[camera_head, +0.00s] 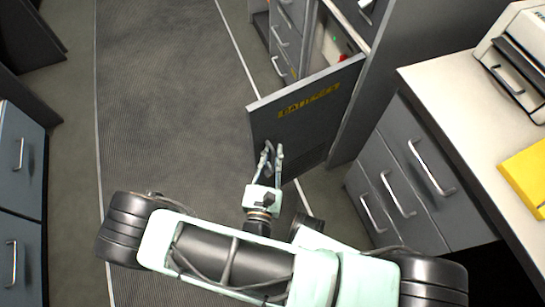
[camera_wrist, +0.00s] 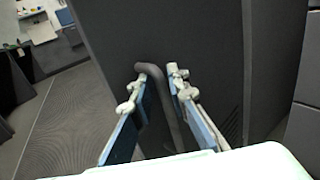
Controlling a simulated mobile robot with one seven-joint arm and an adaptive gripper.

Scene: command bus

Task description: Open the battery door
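The battery door (camera_head: 300,125) is a dark grey panel with yellow lettering. It stands swung out from its cabinet, hinged on the right, and part of the compartment (camera_head: 333,48) shows behind it. My gripper (camera_head: 273,150) is at the door's face near its free left edge. In the wrist view, my gripper (camera_wrist: 156,82) has its two fingers apart, one on each side of the dark bent door handle (camera_wrist: 152,70). The handle lies between the fingers without a clear grip on it. The battery door (camera_wrist: 205,40) fills the middle of the wrist view.
Grey drawers (camera_head: 400,185) under a light counter (camera_head: 430,80) stand to the right, with a machine (camera_head: 515,60) and a yellow object (camera_head: 525,175) on top. More drawers (camera_head: 20,190) line the left. The aisle floor (camera_head: 165,90) left of the door is clear.

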